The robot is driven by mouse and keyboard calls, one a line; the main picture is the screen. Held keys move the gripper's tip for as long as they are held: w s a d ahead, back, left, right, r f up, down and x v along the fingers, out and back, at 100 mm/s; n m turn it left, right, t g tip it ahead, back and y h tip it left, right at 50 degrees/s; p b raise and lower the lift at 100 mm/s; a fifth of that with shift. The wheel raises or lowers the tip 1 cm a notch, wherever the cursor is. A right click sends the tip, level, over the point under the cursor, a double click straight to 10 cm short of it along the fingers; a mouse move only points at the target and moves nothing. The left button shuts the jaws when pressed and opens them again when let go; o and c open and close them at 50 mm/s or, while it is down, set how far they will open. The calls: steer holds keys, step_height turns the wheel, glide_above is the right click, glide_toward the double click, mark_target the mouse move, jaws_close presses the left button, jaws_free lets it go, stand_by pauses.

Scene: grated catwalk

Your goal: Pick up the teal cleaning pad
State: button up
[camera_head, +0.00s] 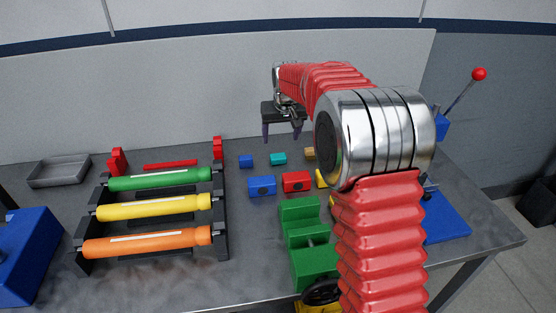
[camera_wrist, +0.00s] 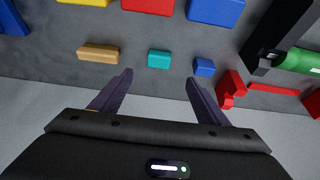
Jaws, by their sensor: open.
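The teal cleaning pad (camera_head: 278,158) is a small block lying on the grey table, between a small blue block and a tan block. In the wrist view the teal pad (camera_wrist: 159,58) lies ahead of the gap between my fingertips. My gripper (camera_head: 283,138) hangs above the back part of the table, close to the pad in the head view. In the wrist view my gripper (camera_wrist: 158,78) has its two dark fingers spread wide with nothing between them. The pad is apart from both fingers.
A small blue block (camera_wrist: 204,67) and a tan block (camera_wrist: 98,54) flank the pad. Larger blue (camera_head: 262,186) and red (camera_head: 297,181) blocks sit in front. A black rack (camera_head: 222,232) with green, yellow and orange cylinders stands left. A green fixture (camera_head: 312,262) stands near the front.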

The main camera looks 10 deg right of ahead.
glide_toward(278, 156)
steer(key=x, duration=0.2)
steer(key=shift+s+f, duration=0.1)
steer(key=shift+f, duration=0.3)
steer(key=shift+w+f, duration=0.25)
steer(key=shift+f, duration=0.25)
steer(key=shift+x, duration=2.6)
steer(key=shift+w+r, duration=0.1)
steer(key=shift+w, duration=0.05)
steer(key=shift+c, duration=0.5)
steer(key=c, duration=1)
step_height(278, 156, up, 10)
steer(key=shift+d, duration=0.1)
